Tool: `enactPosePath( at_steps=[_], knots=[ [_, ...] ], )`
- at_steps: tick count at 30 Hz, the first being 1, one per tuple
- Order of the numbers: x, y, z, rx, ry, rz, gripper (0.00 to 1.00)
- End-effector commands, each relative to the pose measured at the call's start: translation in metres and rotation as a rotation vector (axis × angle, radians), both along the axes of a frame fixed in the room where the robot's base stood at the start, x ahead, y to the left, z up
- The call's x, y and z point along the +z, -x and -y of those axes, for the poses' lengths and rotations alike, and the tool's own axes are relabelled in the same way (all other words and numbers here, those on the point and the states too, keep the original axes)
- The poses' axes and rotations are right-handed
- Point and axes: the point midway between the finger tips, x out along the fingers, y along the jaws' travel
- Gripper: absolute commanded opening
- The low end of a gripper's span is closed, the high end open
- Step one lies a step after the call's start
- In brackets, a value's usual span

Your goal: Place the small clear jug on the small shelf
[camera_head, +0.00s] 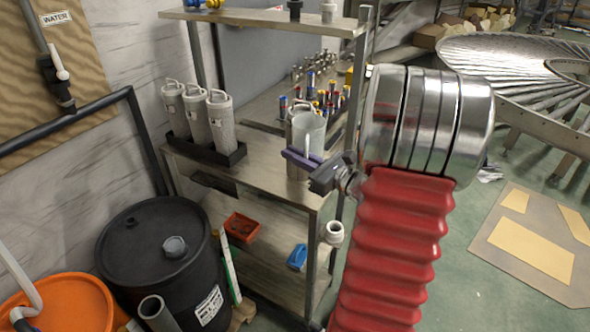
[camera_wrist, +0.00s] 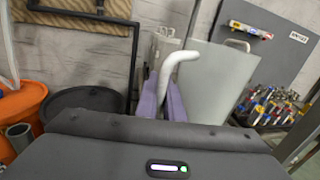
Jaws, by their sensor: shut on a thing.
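A grey, see-through cylindrical jug (camera_head: 309,129) is upright over the right end of the shelf unit's middle board (camera_head: 262,168). I cannot tell whether its base touches the board. My gripper (camera_head: 300,158) has purple fingers, which are shut on the jug's white handle. In the wrist view the curved white handle (camera_wrist: 179,64) rises between the fingers (camera_wrist: 162,98), with the pale jug body (camera_wrist: 212,78) just behind. The jug's lower part is partly hidden by the fingers in the head view.
Three grey canisters (camera_head: 196,116) stand in a black tray at the board's left. The unit's top board (camera_head: 262,20) overhangs, and its post (camera_head: 357,75) is close right of the jug. A black drum (camera_head: 150,235) stands at lower left. Bare board lies between tray and jug.

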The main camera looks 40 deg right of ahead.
Motion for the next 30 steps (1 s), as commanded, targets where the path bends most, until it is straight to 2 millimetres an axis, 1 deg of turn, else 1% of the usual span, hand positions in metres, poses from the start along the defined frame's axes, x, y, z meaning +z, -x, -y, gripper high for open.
enactPosePath(
  at_steps=[1,8,15,18,21,24,30],
  knots=[
    [0.012,0.000,0.000,0.000,0.007,0.003,0.00],
    [0.059,0.000,0.000,0.000,0.008,0.003,0.00],
    [0.112,0.000,0.000,-0.001,0.007,0.003,0.00],
    [0.130,0.000,0.000,0.000,0.006,0.003,0.00],
    [0.143,0.000,0.000,-0.001,0.004,0.002,0.00],
    [0.151,0.000,0.000,-0.001,0.003,0.001,0.00],
    [0.154,0.000,0.000,-0.001,0.000,0.000,0.00]
  ],
)
